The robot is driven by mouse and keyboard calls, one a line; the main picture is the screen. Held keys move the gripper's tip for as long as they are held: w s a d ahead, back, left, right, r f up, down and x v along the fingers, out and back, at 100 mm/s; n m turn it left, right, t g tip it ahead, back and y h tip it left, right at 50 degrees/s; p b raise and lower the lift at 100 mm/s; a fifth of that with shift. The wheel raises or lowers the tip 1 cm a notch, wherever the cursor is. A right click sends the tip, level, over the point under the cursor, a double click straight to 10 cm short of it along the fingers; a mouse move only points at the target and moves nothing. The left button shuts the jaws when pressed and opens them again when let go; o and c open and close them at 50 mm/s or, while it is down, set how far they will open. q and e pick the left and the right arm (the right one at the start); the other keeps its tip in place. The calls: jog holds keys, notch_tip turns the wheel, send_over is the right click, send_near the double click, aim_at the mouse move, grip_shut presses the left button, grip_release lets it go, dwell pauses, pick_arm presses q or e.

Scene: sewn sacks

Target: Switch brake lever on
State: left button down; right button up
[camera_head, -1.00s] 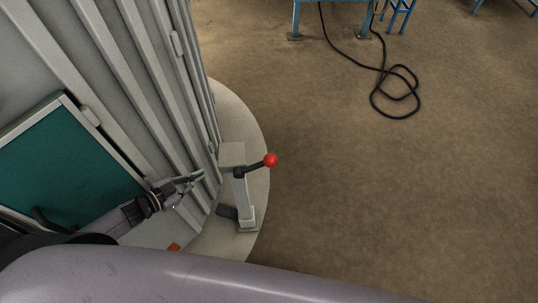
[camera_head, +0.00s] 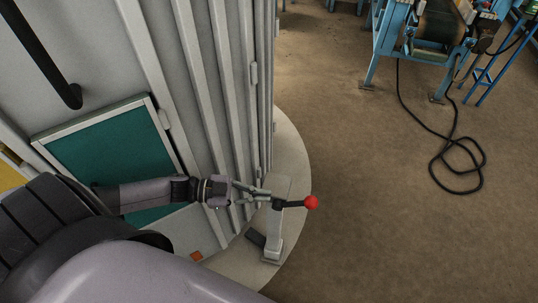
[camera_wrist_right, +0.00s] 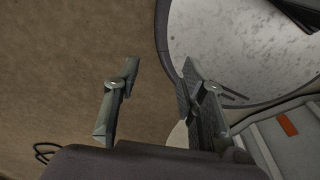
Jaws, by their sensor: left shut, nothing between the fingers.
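The brake lever (camera_head: 294,203) is a dark arm with a red ball knob (camera_head: 311,202). It sticks out to the right from the top of a light grey post (camera_head: 274,235). My left gripper (camera_head: 266,197) is shut and empty at the left side of the post's head, close to the lever's base. I cannot tell whether it touches. My right gripper (camera_wrist_right: 160,88) shows only in the right wrist view, with its fingers apart and only floor between them. The lever does not show in that view.
The post stands on a round pale base (camera_head: 298,165) beside a grey ribbed cabinet (camera_head: 205,90) with a green panel (camera_head: 115,150). A blue machine (camera_head: 400,35) stands at the back right, with a black cable (camera_head: 460,165) on the floor.

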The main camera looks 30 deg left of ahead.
pick_arm(q)
jog(key=b, duration=0.1)
send_over(294, 204)
jog(key=s, duration=0.3)
jog(key=f, duration=0.1)
jog(key=f+b, duration=0.1)
jog(key=w+d+f+b, duration=0.1)
jog(key=f+b, duration=0.1)
jog(key=shift+w+d+b, duration=0.15)
jog(key=shift+w+b, duration=0.15)
jog(key=shift+b, duration=0.05)
